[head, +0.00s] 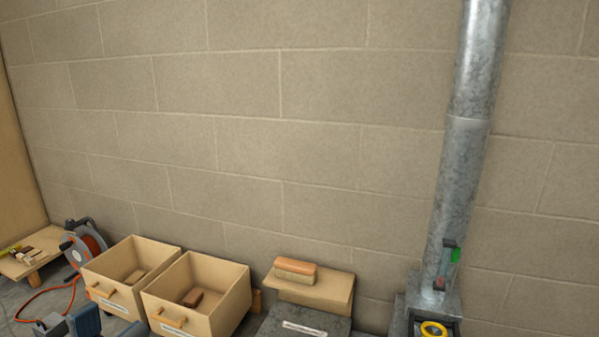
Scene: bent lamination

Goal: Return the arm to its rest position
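Part of my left gripper (50,325) shows low at the bottom left edge, with blue-grey parts beside it cut off by the frame. It is in front of the left wooden box. Its fingers are too small and cropped to tell whether they are open or shut, or whether they hold anything. My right gripper is not in view.
Two open wooden boxes (102,270) (228,302) hold small blocks. Left of them are a cable reel (88,246) with an orange cord and a low wooden bench (22,266). A brush-like block (296,269) lies on a wooden board (327,290). A metal pipe (465,150) stands at right.

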